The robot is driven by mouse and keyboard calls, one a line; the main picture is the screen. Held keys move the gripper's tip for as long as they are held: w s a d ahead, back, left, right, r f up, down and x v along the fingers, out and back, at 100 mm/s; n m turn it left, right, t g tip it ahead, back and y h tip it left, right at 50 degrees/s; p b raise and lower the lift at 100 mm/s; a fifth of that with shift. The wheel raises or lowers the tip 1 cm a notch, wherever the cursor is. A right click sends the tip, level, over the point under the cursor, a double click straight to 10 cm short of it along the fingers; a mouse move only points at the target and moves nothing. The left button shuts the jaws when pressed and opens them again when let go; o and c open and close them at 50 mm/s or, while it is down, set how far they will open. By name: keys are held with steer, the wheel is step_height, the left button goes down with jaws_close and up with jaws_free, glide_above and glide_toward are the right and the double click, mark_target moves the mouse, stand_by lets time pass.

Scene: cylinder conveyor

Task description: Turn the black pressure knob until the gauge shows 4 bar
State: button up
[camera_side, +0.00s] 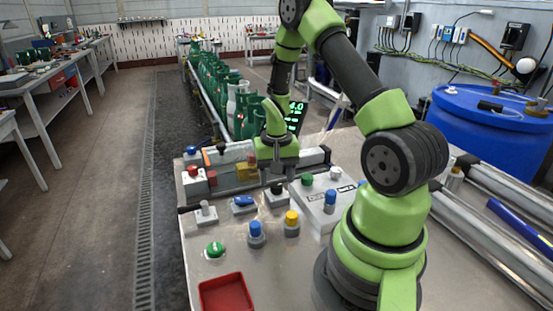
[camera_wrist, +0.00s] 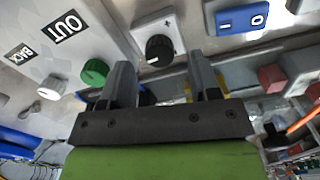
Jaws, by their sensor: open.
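The black pressure knob (camera_wrist: 159,50) sits on a pale square base with a plus mark in the wrist view. In the side view the knob (camera_side: 276,187) is just below my gripper (camera_side: 277,168). In the wrist view my gripper (camera_wrist: 161,66) is open and empty, its two fingers apart on either side of the knob's line. I see no finger closed on the knob; how close the fingertips are is hard to tell. The gauge (camera_side: 295,115) is a dark display with green digits, partly hidden by my arm; the part I can read looks like 4.0.
A green knob (camera_wrist: 94,72) and a white knob (camera_wrist: 52,87) sit beside the black one. A blue rocker switch (camera_wrist: 242,18) is on its other side. A red tray (camera_side: 226,293) lies at the table's front. Green cylinders (camera_side: 246,115) line the conveyor behind.

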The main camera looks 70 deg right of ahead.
mark_target(276, 185)
step_height(276, 185, up, 8)
stand_by(0.4)
steer(key=a+r+n+t, duration=0.3)
steer(key=a+r, duration=0.7)
steer(key=r, duration=0.2)
steer(key=s+a+r+n+t+y, duration=0.2)
steer(key=s+a+r+n+t, duration=0.2)
steer(key=s+a, duration=0.5)
step_height(276, 185, up, 2)
steer(key=shift+s+a, duration=0.25)
steer(key=shift+a, duration=0.4)
